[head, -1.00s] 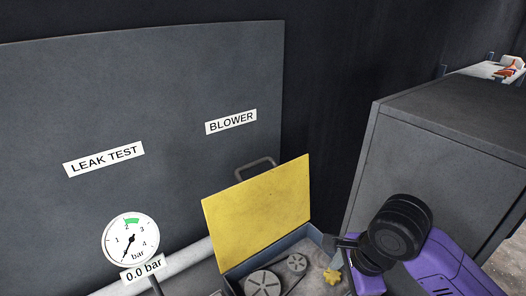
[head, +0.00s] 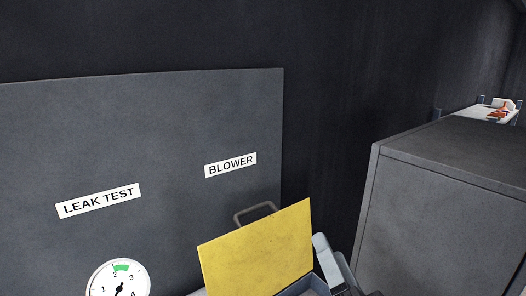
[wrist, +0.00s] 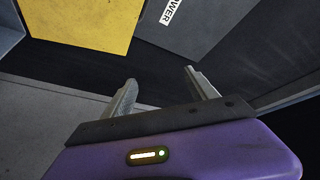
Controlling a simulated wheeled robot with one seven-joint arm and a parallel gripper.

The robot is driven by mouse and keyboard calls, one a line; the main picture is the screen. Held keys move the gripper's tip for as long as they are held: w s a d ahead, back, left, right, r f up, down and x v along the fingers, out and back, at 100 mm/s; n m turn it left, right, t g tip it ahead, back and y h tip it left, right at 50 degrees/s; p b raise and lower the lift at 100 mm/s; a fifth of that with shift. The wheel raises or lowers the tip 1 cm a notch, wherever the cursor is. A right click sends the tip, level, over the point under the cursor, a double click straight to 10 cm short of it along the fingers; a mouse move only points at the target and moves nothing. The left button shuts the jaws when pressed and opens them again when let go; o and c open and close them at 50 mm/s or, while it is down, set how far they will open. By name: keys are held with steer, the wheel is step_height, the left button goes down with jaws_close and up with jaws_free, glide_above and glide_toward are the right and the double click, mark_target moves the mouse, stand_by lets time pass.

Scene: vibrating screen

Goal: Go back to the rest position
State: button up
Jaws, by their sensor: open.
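My gripper (wrist: 165,92) shows in the wrist view with its two grey fingers apart and nothing between them. Its purple body fills the bottom of that view. Beyond the fingers is dark wall or panel, and the yellow lid (wrist: 85,20) is at the upper left, apart from the fingers.
The raised yellow lid (head: 258,250) of a box stands before a grey panel (head: 150,130) labelled LEAK TEST and BLOWER. A round gauge (head: 118,283) is cut off at the lower left. A large grey cabinet (head: 445,205) stands right. A tray (head: 490,112) with orange items is behind it.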

steer(key=s+d+f+n+g+h+b, duration=0.1)
steer(key=s+d+f+n, duration=0.1)
steer(key=s+f, duration=0.5)
steer(key=s+d+f+n+g+h+b, duration=0.1)
steer(key=s+f, duration=0.7)
steer(key=s, duration=0.9)
steer(key=s+d+f+n+g+h+b, duration=0.1)
steer(key=s+d+f+n+g+b, duration=0.1)
steer(key=s+f, duration=0.5)
steer(key=s+d+n+g, duration=0.1)
steer(key=s+d+n, duration=0.1)
steer(key=s, duration=0.4)
steer(key=shift+d+f+n+h+b, duration=0.3)
steer(key=shift+d+f+n+h, duration=0.1)
steer(key=shift+n, duration=0.4)
